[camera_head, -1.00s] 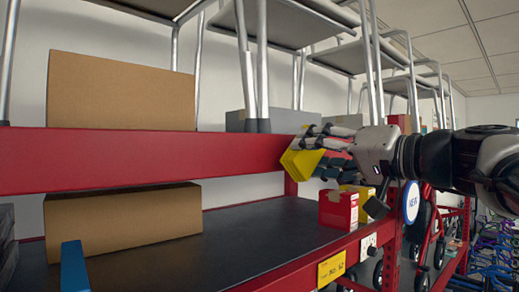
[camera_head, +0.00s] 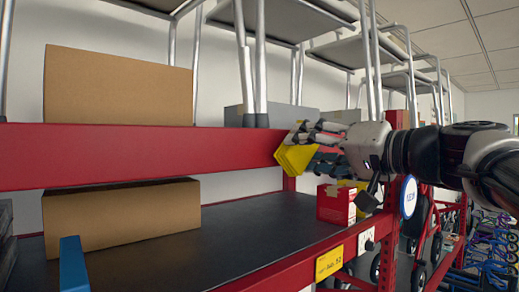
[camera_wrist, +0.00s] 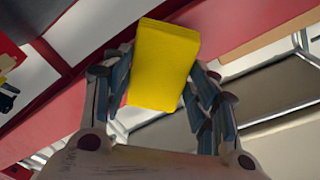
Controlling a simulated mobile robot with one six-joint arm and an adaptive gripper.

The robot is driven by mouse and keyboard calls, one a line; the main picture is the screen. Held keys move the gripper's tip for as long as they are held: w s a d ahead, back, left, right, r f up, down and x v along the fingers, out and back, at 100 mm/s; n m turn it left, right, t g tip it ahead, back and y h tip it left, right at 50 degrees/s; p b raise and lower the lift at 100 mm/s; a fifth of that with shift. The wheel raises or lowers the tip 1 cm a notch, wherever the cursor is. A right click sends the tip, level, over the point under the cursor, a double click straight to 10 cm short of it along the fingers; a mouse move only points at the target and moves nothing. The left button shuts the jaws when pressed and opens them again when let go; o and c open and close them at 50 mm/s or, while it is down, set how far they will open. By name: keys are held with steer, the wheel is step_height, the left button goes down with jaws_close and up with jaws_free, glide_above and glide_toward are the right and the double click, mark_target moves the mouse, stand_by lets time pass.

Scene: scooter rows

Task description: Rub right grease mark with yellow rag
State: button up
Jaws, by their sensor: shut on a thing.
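The yellow rag (camera_head: 295,158) looks like a folded yellow block and is held between the fingers of my gripper (camera_head: 308,152). My gripper is shut on it, in front of the red shelf beam (camera_head: 130,153) near the beam's right part. The rag's free face points left, close to the beam; I cannot tell whether it touches. In the wrist view the rag (camera_wrist: 162,65) sits between both fingers (camera_wrist: 160,88), with the red beam behind it. No grease mark can be made out in either view; the rag and gripper cover part of the beam.
Cardboard boxes stand on the upper shelf (camera_head: 118,88) and lower shelf (camera_head: 122,218). A small red box (camera_head: 336,204) stands on the dark lower shelf below my gripper. A blue piece (camera_head: 73,264) rises at the lower left. Metal-legged chairs (camera_head: 262,60) stand on top.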

mark_target(318, 148)
steer(key=shift+x, duration=0.85)
steer(key=shift+d, duration=0.1)
steer(key=shift+w+d, duration=0.6)
steer(key=shift+d, duration=0.2)
steer(key=shift+w+d, duration=0.6)
steer(key=shift+d, duration=0.25)
steer(key=w+d+p, duration=0.2)
steer(key=w+d, duration=0.2)
steer(key=d, duration=0.2)
steer(key=shift+w+p, duration=0.35)
